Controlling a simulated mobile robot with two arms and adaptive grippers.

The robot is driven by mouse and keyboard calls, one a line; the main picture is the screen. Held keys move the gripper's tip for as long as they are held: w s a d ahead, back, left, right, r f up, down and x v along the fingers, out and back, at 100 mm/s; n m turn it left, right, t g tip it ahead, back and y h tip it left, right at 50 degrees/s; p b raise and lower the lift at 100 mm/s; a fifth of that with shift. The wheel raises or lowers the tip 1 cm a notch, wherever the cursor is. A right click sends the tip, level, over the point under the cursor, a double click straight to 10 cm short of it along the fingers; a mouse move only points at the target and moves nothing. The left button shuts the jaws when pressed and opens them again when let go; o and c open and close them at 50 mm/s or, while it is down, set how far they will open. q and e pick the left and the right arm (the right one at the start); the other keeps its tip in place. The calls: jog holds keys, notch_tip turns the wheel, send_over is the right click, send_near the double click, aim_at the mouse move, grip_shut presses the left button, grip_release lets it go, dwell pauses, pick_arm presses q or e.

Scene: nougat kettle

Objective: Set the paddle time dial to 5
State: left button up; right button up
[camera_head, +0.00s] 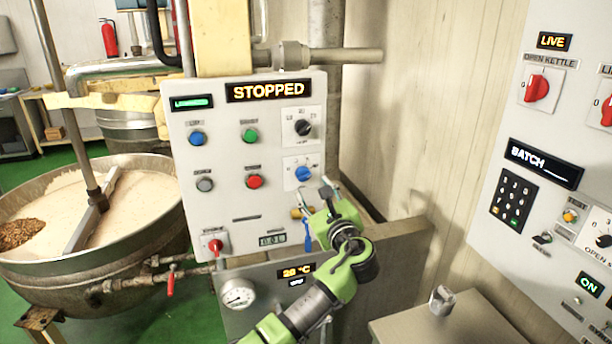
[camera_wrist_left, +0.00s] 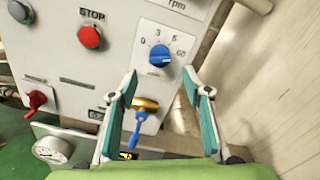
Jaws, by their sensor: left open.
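The blue dial (camera_head: 303,173) sits on a white plate on the front of the grey control panel (camera_head: 225,120), below a black dial (camera_head: 303,128). In the left wrist view the blue dial (camera_wrist_left: 159,55) has a printed scale reading 0, 3, 5 or 6, and 60; its exact pointer direction is too small to tell. My left gripper (camera_head: 315,196) is open and empty in front of the panel, just below the dial. In the left wrist view its two fingers (camera_wrist_left: 160,85) stand apart, with the dial beyond and slightly above the gap. My right gripper is out of view.
A red stop button (camera_head: 255,182) is left of the dial. The kettle (camera_head: 150,235) stands left, another panel (camera_head: 500,180) right. A display reads STOPPED (camera_head: 268,90).

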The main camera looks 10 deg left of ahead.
aim_at(306, 178)
pick_arm(q)
jog(key=shift+p+x, duration=0.6)
jog(key=shift+x, duration=3.25)
jog(key=shift+c, duration=0.5)
jog(key=c, duration=1)
